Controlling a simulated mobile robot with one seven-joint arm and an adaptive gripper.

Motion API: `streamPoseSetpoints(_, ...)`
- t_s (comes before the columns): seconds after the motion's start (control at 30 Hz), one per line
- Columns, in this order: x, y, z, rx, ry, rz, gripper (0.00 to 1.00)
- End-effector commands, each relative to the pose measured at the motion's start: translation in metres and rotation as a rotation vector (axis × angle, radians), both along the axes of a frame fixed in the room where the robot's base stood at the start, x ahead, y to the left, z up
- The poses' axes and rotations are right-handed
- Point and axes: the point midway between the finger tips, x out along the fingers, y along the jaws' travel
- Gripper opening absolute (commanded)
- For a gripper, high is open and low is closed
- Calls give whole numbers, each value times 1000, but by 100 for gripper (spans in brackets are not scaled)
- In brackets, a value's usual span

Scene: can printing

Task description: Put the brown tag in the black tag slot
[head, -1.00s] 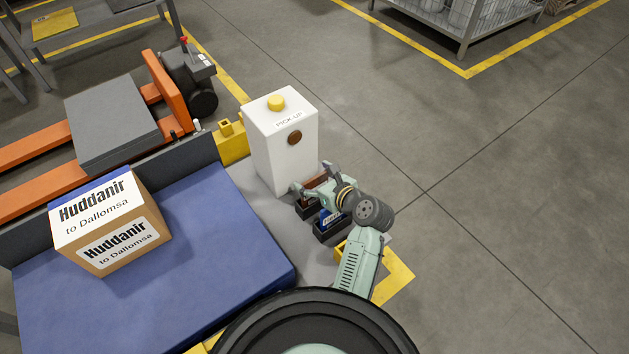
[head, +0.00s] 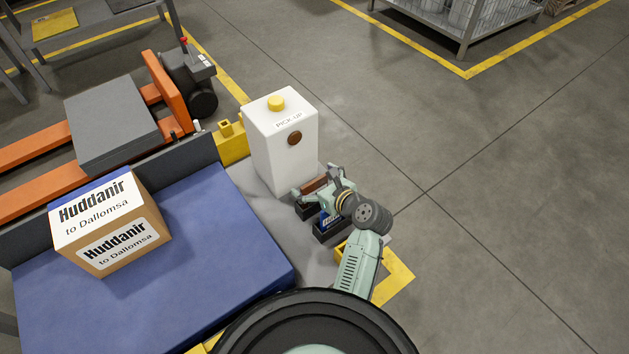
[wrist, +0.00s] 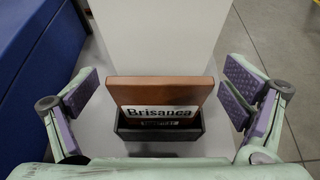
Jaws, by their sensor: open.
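The brown tag (wrist: 165,91), with a white "Brisanca" label, stands upright in a dark holder with a slot (wrist: 160,130) in the wrist view. In the head view the brown tag (head: 313,185) shows between my fingers, above its black holder (head: 307,211). My gripper (wrist: 160,92) is open, with one purple-padded finger to each side of the tag and a gap on both sides. It also shows in the head view (head: 315,181). The lower part of the tag is hidden in the holder. I cannot tell any other black slot apart.
A white "PICK UP" box (head: 285,150) with a yellow top button and brown disc stands just behind the holder. A blue tag (head: 328,220) in another dark holder (head: 333,233) is nearer me. A cardboard box (head: 125,250) rests on a blue surface (head: 225,255) at left.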

Motion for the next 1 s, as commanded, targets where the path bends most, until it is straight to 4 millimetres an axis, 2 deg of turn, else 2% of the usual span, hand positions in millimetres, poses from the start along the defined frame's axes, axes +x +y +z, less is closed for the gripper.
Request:
streamPoseSetpoints(0.1, 0, -1, 3, 0, -2, 0, 94)
streamPoseSetpoints(0.23, -12, -10, 9, -1, -1, -3, 94)
streamPoseSetpoints(0.5, -55, -41, 35, -1, -1, -5, 94)
streamPoseSetpoints(0.7, -78, -58, 49, 0, 0, -2, 94)
streamPoseSetpoints(1.0, -88, -64, 55, 0, 0, 1, 94)
